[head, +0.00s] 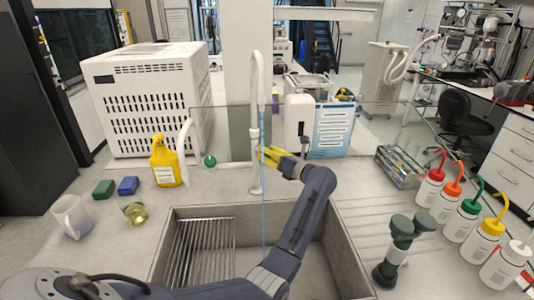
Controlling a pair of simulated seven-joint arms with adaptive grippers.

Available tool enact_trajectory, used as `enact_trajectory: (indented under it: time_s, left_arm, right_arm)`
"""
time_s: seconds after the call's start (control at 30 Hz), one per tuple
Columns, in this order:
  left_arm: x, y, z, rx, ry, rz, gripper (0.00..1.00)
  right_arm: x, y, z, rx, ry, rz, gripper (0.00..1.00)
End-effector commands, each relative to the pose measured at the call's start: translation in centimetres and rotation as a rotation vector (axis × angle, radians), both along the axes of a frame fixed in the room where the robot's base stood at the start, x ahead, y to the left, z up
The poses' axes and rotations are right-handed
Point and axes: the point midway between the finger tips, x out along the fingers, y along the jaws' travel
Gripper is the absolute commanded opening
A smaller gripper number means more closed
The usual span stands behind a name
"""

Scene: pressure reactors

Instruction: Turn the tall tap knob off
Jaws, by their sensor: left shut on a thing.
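The tall white tap (254,142) stands behind the sink, with a high curved spout. A thin blue stream (263,215) runs down from the spout into the sink. My left gripper (264,154), with yellow fingers, reaches the tap's stem from the right. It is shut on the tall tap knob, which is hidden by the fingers. A green knob (210,161) sits to the left, near the shorter white tap (182,138). My right gripper is not in view.
The sink (337,235) has a wire rack (205,250) inside. A yellow bottle (167,163), a mug (71,217) and a small beaker (134,214) stand left. A clear pane rises behind the tap.

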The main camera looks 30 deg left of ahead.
Motion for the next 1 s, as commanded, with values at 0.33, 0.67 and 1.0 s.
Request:
enact_trajectory:
  time_s: [0.33,0.67,1.0]
  left_arm:
    - [0.09,0.00,0.18,0.030,0.128,-0.001,0.01]
    - [0.11,0.03,0.27,0.039,0.152,-0.001,0.01]
    - [0.11,0.02,0.28,0.038,0.150,-0.001,0.43]
  right_arm:
    - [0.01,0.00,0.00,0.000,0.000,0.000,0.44]
    - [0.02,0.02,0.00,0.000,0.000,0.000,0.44]
    - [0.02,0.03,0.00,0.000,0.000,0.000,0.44]
